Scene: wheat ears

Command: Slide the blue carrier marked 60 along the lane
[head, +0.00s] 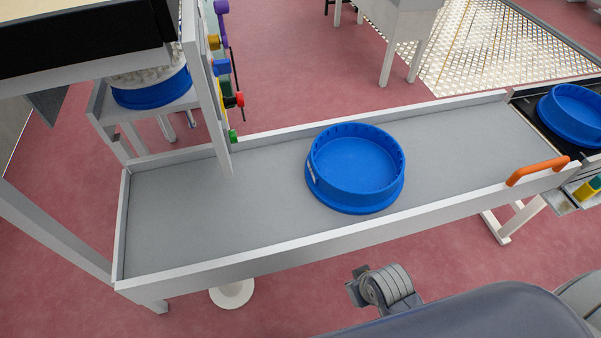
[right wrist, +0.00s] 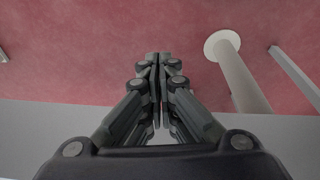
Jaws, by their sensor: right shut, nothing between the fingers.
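A round blue carrier (head: 356,201) stands flat on the grey lane (head: 230,210), right of the lane's middle. It is an open ring with a notched inner rim and looks empty. A small pale mark shows on its left side, but no number can be read. My right gripper shows in the right wrist view (right wrist: 158,58), with its fingers together and nothing between them. The carrier is not in that view. A grey jointed part of mine is in front of the lane's near wall in the head view, apart from the carrier. My left gripper is not in view.
Low pale walls edge the lane, and an orange handle (head: 538,170) sits on the near wall at right. Another blue carrier (head: 572,116) stands beyond the right end. An upright post with coloured knobs (head: 213,41) rises at left. The lane floor left of the carrier is clear.

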